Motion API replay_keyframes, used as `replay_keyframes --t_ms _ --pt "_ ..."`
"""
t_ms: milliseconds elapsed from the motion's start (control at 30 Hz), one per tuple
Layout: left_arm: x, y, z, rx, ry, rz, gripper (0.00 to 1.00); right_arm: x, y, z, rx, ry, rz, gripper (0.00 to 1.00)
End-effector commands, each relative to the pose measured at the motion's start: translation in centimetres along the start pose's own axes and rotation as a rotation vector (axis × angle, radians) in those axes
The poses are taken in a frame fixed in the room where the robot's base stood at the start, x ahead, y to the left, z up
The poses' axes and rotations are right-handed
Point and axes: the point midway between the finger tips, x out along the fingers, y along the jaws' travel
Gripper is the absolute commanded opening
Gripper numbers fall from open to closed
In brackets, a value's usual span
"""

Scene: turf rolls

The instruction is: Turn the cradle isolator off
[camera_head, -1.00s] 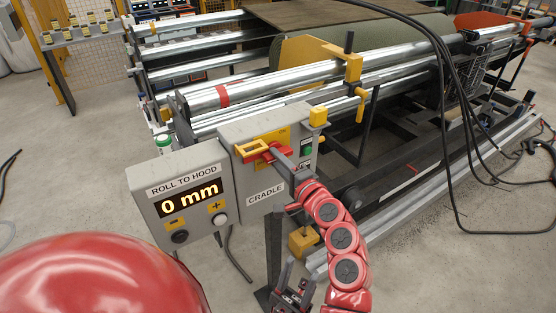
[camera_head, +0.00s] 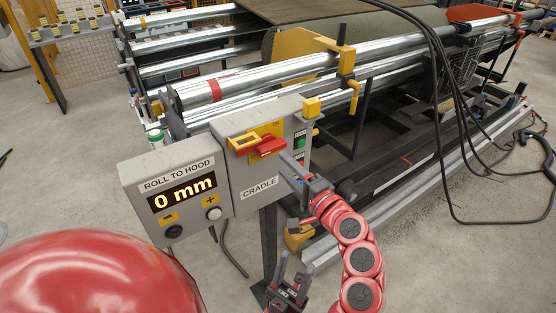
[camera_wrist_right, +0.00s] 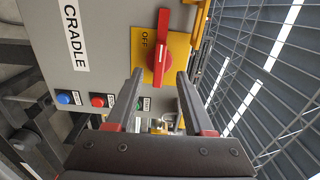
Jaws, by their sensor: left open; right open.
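The cradle isolator is a red rotary handle (camera_head: 268,147) on a yellow plate, on the grey box marked CRADLE (camera_head: 234,185). In the right wrist view the handle (camera_wrist_right: 160,50) lies roughly level with respect to the turned CRADLE lettering, with a white line on it and the word OFF (camera_wrist_right: 145,40) beside it on the yellow plate (camera_wrist_right: 178,52). My right gripper (camera_head: 285,163) is open just in front of and below the handle. In the wrist view its empty fingers (camera_wrist_right: 160,77) point at the handle, apparently apart from it. My left gripper (camera_head: 291,285) is open and empty, low in front of the box.
Coloured push buttons (camera_wrist_right: 100,100) are on the box's side. A ROLL TO HOOD display (camera_head: 176,195) reading 0 mm adjoins it on the left. Steel rollers (camera_head: 270,75) lie behind; black cables (camera_head: 440,110) hang at the right.

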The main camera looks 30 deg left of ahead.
Motion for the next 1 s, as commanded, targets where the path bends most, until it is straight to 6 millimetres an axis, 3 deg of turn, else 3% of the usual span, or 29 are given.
replay_keyframes --t_ms 300,533,700,1000 --pt "-0.8 0.0 0.1 0.000 0.000 0.000 0.50 -5.8 0.1 -0.2 0.001 0.007 -0.002 0.53" --pt "-1.1 0.1 0.2 0.000 0.000 0.000 0.50 -9.0 0.2 -0.1 0.002 0.003 0.000 0.53" --pt "-1.2 0.1 0.2 0.000 0.000 0.000 0.50 -10.1 0.2 0.0 0.001 0.001 0.002 0.53" --pt "-1.2 0.1 0.2 0.000 0.000 0.000 0.50 -10.3 0.1 0.0 0.001 0.000 0.002 0.53"
